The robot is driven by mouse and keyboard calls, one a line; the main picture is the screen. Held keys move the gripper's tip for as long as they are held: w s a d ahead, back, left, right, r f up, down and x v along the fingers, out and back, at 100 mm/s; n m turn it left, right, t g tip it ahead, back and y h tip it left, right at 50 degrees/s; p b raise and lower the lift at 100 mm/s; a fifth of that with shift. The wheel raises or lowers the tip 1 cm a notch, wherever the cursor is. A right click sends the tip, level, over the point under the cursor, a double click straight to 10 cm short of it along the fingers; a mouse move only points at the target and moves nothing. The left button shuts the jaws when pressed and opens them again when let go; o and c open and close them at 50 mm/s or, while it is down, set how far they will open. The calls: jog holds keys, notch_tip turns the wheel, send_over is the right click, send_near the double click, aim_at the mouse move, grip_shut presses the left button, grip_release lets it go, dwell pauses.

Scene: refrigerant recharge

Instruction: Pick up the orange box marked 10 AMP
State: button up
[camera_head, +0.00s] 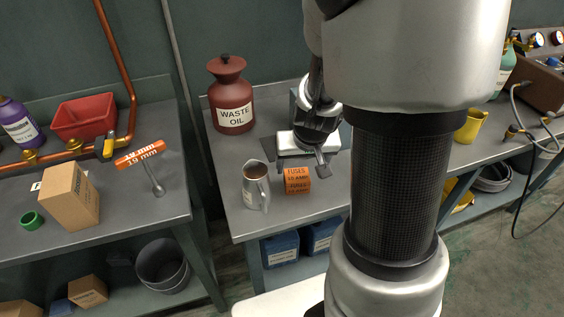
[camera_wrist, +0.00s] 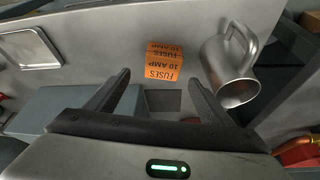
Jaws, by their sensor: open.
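The orange box marked FUSES 10 AMP (camera_head: 297,180) stands on the middle workbench, just right of a metal jug. In the wrist view the box (camera_wrist: 163,62) lies beyond my fingertips, roughly between them and a little above. My gripper (camera_wrist: 160,83) is open and empty, with its two dark fingers spread apart. In the head view my gripper (camera_head: 322,160) hangs over the bench behind and to the right of the box, apart from it. My arm covers part of the bench to the right.
The metal jug (camera_head: 256,185) stands close to the box's left side; it also shows in the wrist view (camera_wrist: 232,66). A white-topped scale or tray (camera_head: 290,146) sits behind the box. A WASTE OIL jar (camera_head: 231,95) stands at the back left. Bare bench lies in front of the box.

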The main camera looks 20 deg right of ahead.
aim_at(297, 175)
jog(key=b+x, duration=0.1)
jog(key=x, duration=0.1)
jog(key=shift+w+f, duration=0.1)
jog(key=shift+f, duration=0.15)
jog(key=b+x, duration=0.2)
jog(key=x, duration=0.2)
jog(key=shift+a+f+b, duration=0.2)
jog(key=shift+f+b, duration=0.15)
jog(key=shift+b, duration=0.05)
jog(key=shift+w+f, duration=0.1)
jog(key=shift+f, duration=0.05)
jog(key=c, duration=1.2)
